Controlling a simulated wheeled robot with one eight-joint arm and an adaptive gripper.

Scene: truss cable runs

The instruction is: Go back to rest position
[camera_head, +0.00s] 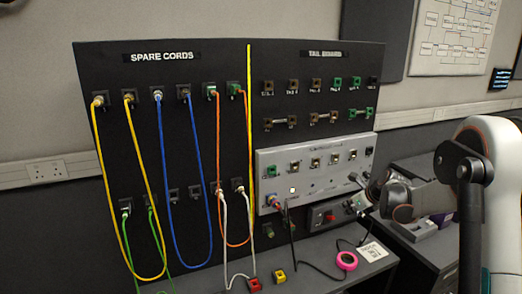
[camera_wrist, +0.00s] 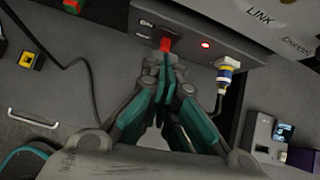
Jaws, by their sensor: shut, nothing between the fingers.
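My gripper (camera_head: 364,192) reaches in from the right in the head view, in front of the lower right of the board. In the wrist view its green-padded fingers (camera_wrist: 166,66) are together, with nothing held between them. Their tips are just below a red switch (camera_wrist: 165,43) on a small grey box (camera_wrist: 190,42); I cannot tell whether they touch it. The switch also shows in the head view (camera_head: 330,216). A small red lamp (camera_wrist: 206,45) is lit beside the switch.
The black board (camera_head: 180,65) carries hanging yellow, blue, orange, white and green cords at left. A light grey panel (camera_head: 318,184) is close to my gripper. Red (camera_head: 254,285) and yellow (camera_head: 280,276) blocks, pink tape (camera_head: 347,261) and a printed card (camera_head: 371,252) lie on the bench.

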